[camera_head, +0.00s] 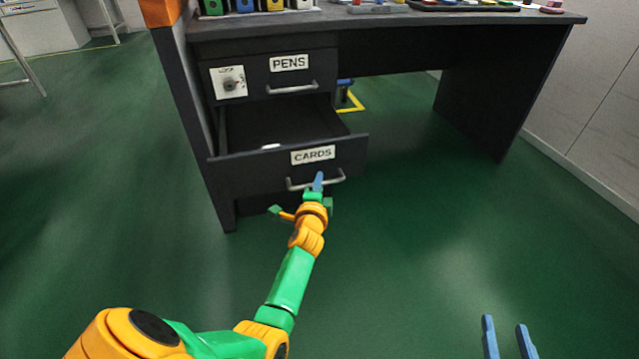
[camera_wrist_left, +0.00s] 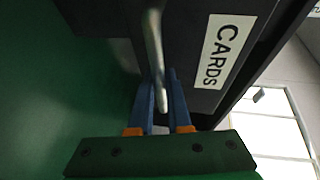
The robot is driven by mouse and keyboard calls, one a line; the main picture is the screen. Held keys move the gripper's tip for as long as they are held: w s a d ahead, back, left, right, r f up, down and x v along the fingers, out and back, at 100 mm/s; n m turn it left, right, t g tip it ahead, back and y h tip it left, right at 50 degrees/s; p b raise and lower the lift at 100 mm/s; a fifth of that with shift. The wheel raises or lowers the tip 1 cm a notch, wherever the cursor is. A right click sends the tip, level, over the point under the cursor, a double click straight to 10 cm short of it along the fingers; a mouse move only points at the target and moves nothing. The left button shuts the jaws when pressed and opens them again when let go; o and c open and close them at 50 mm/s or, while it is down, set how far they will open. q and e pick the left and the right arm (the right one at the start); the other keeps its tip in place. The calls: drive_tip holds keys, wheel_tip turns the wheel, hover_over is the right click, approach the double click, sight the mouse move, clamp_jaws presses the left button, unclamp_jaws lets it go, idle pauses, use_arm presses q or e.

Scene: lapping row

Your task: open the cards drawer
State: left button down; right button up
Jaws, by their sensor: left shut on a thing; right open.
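The cards drawer (camera_head: 250,172) is the lower drawer of the dark desk, and it stands pulled out, with its inside showing. A small white thing (camera_head: 271,147) lies in it. Its front carries a CARDS label (camera_head: 313,155), also seen in the left wrist view (camera_wrist_left: 222,50). My left gripper (camera_head: 318,181) is at the drawer's metal handle (camera_head: 298,186). In the left wrist view, its blue fingers (camera_wrist_left: 160,100) are shut on the handle bar (camera_wrist_left: 154,48). My right gripper (camera_head: 506,335) is open and empty, low at the right, over the floor.
The pens drawer (camera_head: 268,74) above is shut, with a lock dial (camera_head: 230,83) beside its handle. Trays and coloured items stand on the desk top (camera_head: 400,19). The green floor (camera_head: 420,220) in front is clear. A white wall (camera_head: 600,90) runs along the right.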

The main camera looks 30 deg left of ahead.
use_arm(q)
drive_tip(key=shift+s+d, duration=0.15)
drive_tip(key=shift+d, duration=0.05)
use_arm(e)
drive_tip(key=shift+s+d, duration=0.2)
use_arm(q)
drive_tip(key=c, duration=0.9)
unclamp_jaws()
drive_tip(key=shift+o, duration=0.2)
use_arm(e)
drive_tip(key=shift+f, duration=0.1)
use_arm(q)
drive_tip(key=p+v, duration=0.3)
drive_tip(key=v, duration=0.4)
use_arm(e)
drive_tip(key=s+d+f+g+h, duration=0.2)
drive_tip(key=s+d+f+g, duration=0.2)
drive_tip(key=s+f+g, duration=0.7)
drive_tip(key=s+f, duration=0.2)
drive_tip(key=s, duration=0.1)
drive_tip(key=shift+d+m+h, duration=0.2)
drive_tip(key=shift+m+h, duration=0.1)
use_arm(q)
drive_tip(key=shift+s+f, duration=0.1)
use_arm(e)
drive_tip(key=shift+s, duration=0.1)
